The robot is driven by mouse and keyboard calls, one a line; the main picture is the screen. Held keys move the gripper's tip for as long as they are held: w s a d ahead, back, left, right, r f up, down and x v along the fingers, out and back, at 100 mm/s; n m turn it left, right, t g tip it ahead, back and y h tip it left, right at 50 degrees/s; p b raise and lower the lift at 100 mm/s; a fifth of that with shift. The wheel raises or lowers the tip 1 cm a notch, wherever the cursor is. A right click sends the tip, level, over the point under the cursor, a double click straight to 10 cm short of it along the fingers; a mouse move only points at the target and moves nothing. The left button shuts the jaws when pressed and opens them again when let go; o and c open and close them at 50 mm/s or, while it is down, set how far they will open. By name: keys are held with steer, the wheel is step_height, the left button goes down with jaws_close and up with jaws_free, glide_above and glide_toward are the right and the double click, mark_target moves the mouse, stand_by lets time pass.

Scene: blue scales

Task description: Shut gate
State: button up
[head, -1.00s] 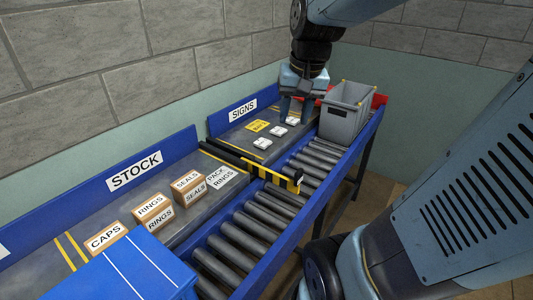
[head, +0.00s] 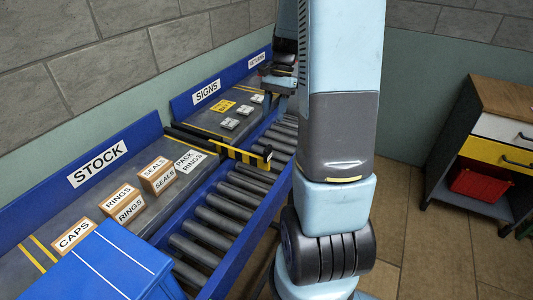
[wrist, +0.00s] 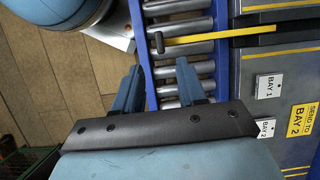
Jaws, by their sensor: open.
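The blue-edged conveyor (head: 232,262) runs beside a shelf with labelled boxes (head: 124,203) under a STOCK sign (head: 97,163). Small BAY plates (head: 230,123) lie beyond the gate. A drawer cabinet (head: 511,128) stands at right. Open floor (head: 420,240) lies between.

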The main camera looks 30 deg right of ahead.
mark_target(268, 147)
steer(key=x, duration=1.4)
steer(key=shift+d+f, duration=0.15)
steer(key=shift+f, duration=0.05)
steer(key=shift+w, duration=0.1)
jaws_close()
